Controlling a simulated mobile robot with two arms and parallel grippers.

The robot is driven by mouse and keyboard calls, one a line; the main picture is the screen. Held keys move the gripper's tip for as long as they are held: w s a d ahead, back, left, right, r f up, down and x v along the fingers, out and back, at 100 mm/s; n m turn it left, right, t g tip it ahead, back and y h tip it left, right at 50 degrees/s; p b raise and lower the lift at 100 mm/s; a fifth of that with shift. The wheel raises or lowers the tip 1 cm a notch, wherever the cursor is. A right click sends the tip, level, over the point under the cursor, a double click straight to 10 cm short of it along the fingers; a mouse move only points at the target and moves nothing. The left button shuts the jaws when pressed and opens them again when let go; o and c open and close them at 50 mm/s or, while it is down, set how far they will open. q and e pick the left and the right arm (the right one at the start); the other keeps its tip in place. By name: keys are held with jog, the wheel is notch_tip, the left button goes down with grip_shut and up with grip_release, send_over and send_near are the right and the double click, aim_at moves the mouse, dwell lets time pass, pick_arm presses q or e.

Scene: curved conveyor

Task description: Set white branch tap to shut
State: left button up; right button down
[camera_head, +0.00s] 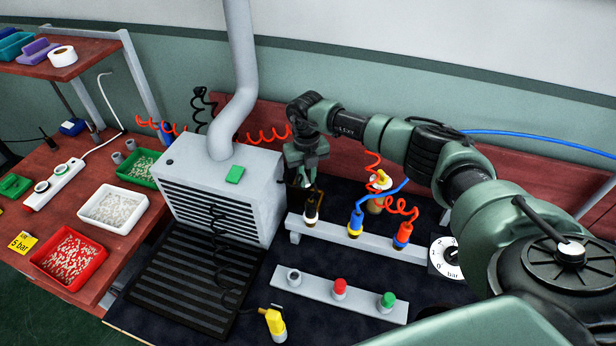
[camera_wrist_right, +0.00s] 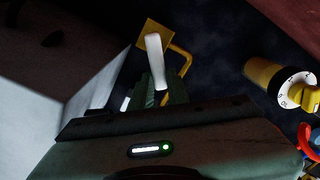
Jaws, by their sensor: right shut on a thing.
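The white branch tap's lever (camera_wrist_right: 154,48) shows in the right wrist view as a white handle over a square yellow body with a bent yellow pipe (camera_wrist_right: 184,58) beside it. My right gripper (camera_wrist_right: 161,88) is shut on the lower part of this lever. In the head view my right gripper (camera_head: 306,172) reaches down behind the rail, close beside the grey vented box. There it hides most of the tap, and the lever's angle is hard to tell. My left gripper is in neither view.
The grey vented box (camera_head: 222,195) stands close left of my right gripper. A yellow knob on a white dial (camera_wrist_right: 298,90) is to the right. A rail (camera_head: 375,238) with coloured hose fittings and red coiled hoses lies in front. A pressure dial (camera_head: 446,258) sits further right.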

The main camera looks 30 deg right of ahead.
aim_at(306, 181)
dwell(0.4)
jog(key=c, duration=1.4)
grip_release()
jog(key=shift+o, duration=0.2)
jog(key=shift+r, duration=0.15)
notch_tip(306, 181, up, 6)
jog(key=shift+r+b, duration=0.1)
jog(key=shift+b, duration=0.8)
jog(key=shift+r, duration=0.7)
